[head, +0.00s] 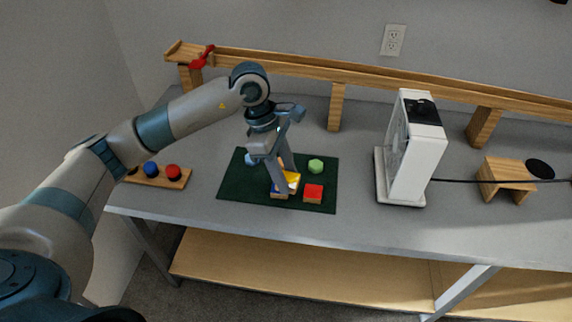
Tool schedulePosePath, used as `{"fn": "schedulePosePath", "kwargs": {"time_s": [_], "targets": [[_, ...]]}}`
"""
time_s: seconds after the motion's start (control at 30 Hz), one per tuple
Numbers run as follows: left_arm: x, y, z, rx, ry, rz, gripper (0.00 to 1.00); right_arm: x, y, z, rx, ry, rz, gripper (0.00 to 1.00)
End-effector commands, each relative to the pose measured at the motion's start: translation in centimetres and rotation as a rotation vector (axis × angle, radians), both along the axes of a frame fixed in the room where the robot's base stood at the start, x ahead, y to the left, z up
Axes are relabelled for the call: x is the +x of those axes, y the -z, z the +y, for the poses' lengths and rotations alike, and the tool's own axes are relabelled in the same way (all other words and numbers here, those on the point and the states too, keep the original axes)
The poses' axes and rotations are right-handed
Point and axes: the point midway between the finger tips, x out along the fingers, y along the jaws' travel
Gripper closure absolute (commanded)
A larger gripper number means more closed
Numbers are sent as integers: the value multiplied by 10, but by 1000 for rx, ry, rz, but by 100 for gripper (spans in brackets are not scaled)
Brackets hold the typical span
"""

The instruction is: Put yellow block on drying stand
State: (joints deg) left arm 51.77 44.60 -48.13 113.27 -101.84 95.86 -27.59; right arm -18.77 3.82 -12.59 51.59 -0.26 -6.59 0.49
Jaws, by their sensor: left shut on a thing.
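The yellow block (292,178), yellow on top with a wooden base, is on the dark green mat (236,190). My left gripper (286,182) reaches down from above and is shut on it, with its fingers hiding part of the block. The block looks to be at mat level; I cannot tell if it is lifted. A small wooden stand (497,170) with short legs, which looks like the drying stand, is at the right of the table, with a bare top. My right gripper is not in view.
A red block (313,192) lies just right of the yellow one. A green block (316,166) and a partly hidden blue piece (250,159) are behind. A tall white device (416,152) stands between mat and stand, with a black cable (455,180) running right. A wooden ramp (370,75) runs along the back.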

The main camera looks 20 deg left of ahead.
Motion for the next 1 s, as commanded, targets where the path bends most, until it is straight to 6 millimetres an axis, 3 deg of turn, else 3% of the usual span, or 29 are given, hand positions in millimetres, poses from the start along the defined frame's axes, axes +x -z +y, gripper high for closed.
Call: {"fn": "schedulePosePath", "kwargs": {"time_s": [0.6,0.8,1.0], "targets": [[-72,-12,-8,3,1299,-1,83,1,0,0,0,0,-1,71],[-88,-16,-7,1,1581,-3,83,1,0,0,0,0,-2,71],[-94,-16,-6,-1,1668,-2,83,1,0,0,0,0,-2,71]]}}
